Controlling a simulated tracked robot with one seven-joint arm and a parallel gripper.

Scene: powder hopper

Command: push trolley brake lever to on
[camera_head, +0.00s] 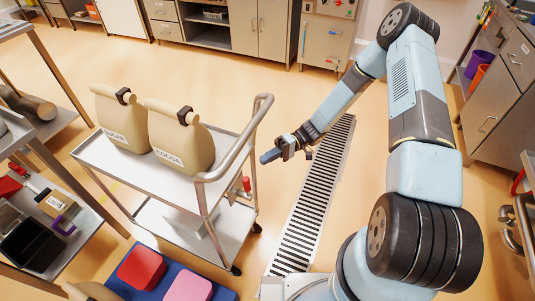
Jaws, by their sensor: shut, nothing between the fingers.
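The white trolley (150,180) stands left of centre, with a grey push handle (236,150) at its right end. A small red part, which looks like the brake lever (246,184), shows at the trolley's right end below the handle; its setting cannot be told. My gripper (270,156) is shut and empty. It points left, to the right of the handle and above and right of the red part in the picture, seemingly apart from both.
A sugar bag (121,120) and a cocoa bag (181,138) stand on the trolley's top. A floor drain grate (312,210) runs beside the trolley. A blue mat (143,289) bears a red block (141,269) and a pink block (188,287). Cabinets line the back and right.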

